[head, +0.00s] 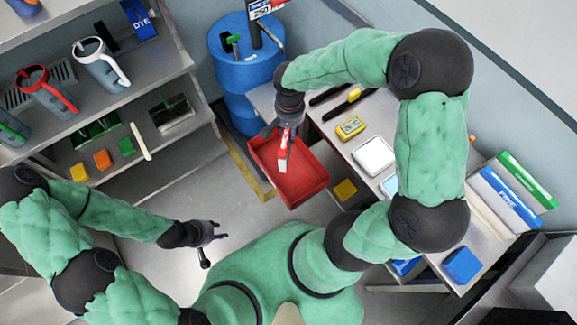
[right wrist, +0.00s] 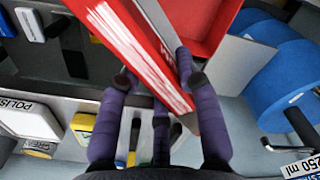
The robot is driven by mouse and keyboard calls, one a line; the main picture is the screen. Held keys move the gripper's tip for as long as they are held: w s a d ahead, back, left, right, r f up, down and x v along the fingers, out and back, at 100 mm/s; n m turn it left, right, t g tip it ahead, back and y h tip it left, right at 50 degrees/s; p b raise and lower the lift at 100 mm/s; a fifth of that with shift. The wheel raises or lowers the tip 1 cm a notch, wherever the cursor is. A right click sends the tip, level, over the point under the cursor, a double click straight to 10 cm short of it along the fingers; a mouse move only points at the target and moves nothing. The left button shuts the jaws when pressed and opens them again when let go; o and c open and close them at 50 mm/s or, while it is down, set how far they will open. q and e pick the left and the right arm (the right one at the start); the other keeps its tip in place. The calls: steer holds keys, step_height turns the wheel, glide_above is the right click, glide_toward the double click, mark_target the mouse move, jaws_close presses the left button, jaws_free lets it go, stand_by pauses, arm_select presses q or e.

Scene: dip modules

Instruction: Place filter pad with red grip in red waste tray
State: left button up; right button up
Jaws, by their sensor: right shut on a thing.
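The filter pad with red grip (head: 283,156) is a thin red and white piece held by my right gripper (head: 287,128). In the head view it hangs over the red waste tray (head: 315,187); whether it touches the tray's floor I cannot tell. In the right wrist view the red grip (right wrist: 128,38) lies between the purple fingers of my right gripper (right wrist: 154,72), shut on it, and part of the red tray (right wrist: 207,25) shows behind. My left gripper (head: 212,233) is empty and open, low over the floor at the left, away from the tray.
A blue barrel (head: 232,68) stands behind the tray. A bench with a yellow device (head: 350,128) and a white square dish (head: 373,156) lies right of it. Shelves at left hold jugs (head: 100,65) and coloured blocks (head: 102,159). A yellow block (head: 345,189) lies near the tray.

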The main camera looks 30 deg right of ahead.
steer(key=shift+s+a+f+b, duration=0.1)
steer(key=shift+f+b, duration=0.25)
steer(key=shift+f, duration=0.25)
steer(key=f+b, duration=0.7)
steer(key=shift+w+d+f, duration=0.2)
steer(key=shift+f, duration=0.05)
step_height(320, 180, down, 10)
steer(key=b, duration=0.3)
steer(key=shift+r, duration=0.15)
steer(key=shift+b, duration=0.35)
steer(key=o, duration=1.2)
steer(key=shift+c, duration=0.2)
step_height(320, 180, up, 12)
steer(key=p, duration=0.4)
